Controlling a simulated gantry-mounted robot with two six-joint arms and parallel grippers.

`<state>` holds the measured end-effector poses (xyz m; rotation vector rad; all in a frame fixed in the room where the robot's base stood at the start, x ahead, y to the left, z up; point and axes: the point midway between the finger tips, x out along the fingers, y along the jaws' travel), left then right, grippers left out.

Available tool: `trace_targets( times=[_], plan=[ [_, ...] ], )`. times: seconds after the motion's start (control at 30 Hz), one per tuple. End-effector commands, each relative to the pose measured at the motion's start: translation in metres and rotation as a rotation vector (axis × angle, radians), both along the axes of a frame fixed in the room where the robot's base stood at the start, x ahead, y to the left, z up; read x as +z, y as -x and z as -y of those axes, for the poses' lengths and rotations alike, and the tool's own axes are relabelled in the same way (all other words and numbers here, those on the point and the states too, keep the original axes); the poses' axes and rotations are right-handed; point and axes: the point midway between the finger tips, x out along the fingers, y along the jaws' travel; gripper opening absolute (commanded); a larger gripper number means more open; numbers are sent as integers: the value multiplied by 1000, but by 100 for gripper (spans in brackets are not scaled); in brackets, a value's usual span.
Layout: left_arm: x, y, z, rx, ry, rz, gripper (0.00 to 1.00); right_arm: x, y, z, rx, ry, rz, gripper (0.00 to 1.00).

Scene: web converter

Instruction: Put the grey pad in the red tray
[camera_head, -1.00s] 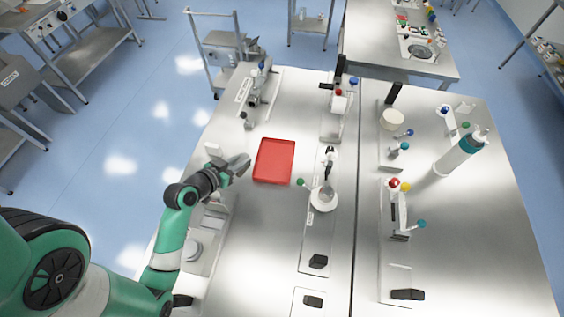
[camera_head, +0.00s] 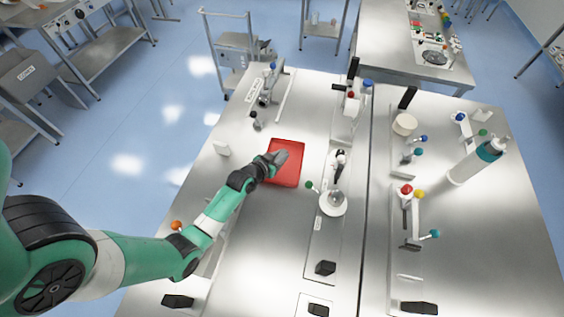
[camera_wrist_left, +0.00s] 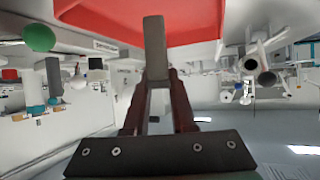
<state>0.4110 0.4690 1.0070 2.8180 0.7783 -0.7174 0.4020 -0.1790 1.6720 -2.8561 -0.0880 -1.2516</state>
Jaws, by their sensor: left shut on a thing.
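The red tray (camera_head: 291,177) lies on the steel bench, left of the long seam; its red surface also fills the top of the left wrist view (camera_wrist_left: 205,20). My left gripper (camera_head: 272,161) is over the tray's upper left part. It is shut on the grey pad (camera_wrist_left: 154,50), which stands out from between the fingers in the left wrist view. In the head view the pad (camera_head: 282,156) is small and partly merged with the gripper. I cannot tell whether it touches the tray floor. My right gripper is not in view.
A small white block (camera_head: 221,148) stands left of the tray. A fixture with a round white dish (camera_head: 332,203) and a green knob (camera_head: 310,185) is close on the tray's right. A lever unit (camera_head: 268,88) stands behind. Bare bench lies in front of the tray.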

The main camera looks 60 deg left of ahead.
Motion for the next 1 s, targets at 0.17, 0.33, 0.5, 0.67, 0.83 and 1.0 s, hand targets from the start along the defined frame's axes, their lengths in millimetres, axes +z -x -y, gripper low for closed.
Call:
trace_targets(
  times=[0.17, 0.33, 0.5, 0.67, 0.83, 1.0],
  plan=[
    [-10, -7, -1, -2, 0, 0, 0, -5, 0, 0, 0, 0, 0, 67],
    [-37, -6, -1, -1, 1, -1, 0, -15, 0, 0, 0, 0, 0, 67],
    [-36, -6, -1, 0, -1, 1, 0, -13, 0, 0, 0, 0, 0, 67],
    [-39, -5, -1, 0, 0, 0, 0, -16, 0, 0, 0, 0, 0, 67],
    [-39, -5, -1, 0, 0, 0, 44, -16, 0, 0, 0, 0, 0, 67],
    [-39, -5, -1, 0, 0, 0, 54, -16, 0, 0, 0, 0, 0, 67]
  ],
)
